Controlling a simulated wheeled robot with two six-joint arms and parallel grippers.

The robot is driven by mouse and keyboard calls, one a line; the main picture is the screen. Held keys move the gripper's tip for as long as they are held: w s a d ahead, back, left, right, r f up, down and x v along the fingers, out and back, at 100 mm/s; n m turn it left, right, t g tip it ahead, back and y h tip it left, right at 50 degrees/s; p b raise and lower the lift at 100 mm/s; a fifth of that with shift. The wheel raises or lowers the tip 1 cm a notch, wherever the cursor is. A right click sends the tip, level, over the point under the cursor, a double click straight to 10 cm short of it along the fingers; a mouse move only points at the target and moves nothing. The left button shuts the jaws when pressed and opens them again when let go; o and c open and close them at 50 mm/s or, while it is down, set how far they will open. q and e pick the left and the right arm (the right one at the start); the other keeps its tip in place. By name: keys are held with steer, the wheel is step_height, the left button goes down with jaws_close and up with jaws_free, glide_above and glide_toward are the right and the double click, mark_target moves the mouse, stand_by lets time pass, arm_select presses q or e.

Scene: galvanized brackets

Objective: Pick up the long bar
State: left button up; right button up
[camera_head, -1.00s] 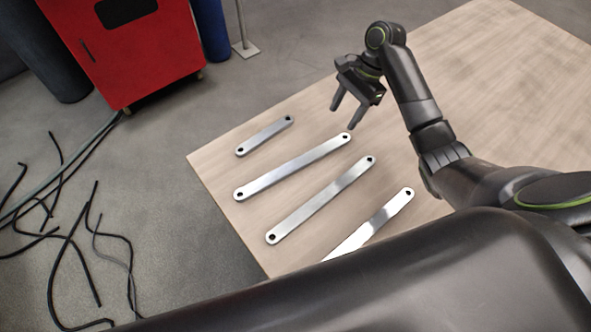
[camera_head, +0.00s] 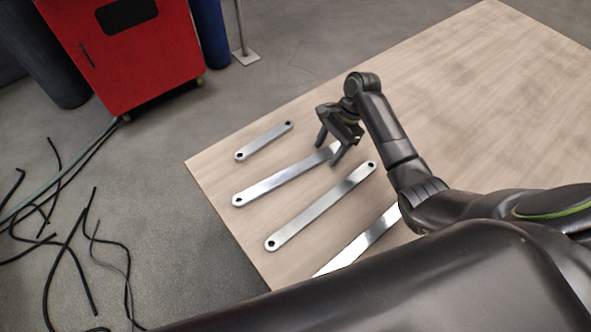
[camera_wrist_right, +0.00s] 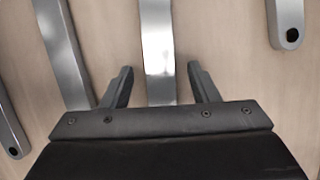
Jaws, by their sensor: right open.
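Several galvanized bars lie flat, roughly parallel, on the wooden table. A short bar (camera_head: 264,141) is at the back. A longer bar (camera_head: 280,180) is in front of it, its far end covered by my right gripper (camera_head: 329,153). Another longer bar (camera_head: 322,207) follows, and a nearest bar (camera_head: 358,243) is partly hidden by my arm, so I cannot compare all lengths. My right gripper is open. In the right wrist view, its fingers (camera_wrist_right: 159,70) stand either side of the second bar (camera_wrist_right: 158,45), with gaps on both sides. My left gripper is not in view.
The wooden table (camera_head: 470,110) is clear to the right. Its left edge drops to a grey floor with dark cables (camera_head: 70,255). A red cabinet (camera_head: 150,60) stands on the floor beyond the table.

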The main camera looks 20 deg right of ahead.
steer(key=shift+r, duration=0.1)
jaws_close()
step_height(320, 180, up, 10)
steer(key=p, duration=0.3)
stand_by(0.4)
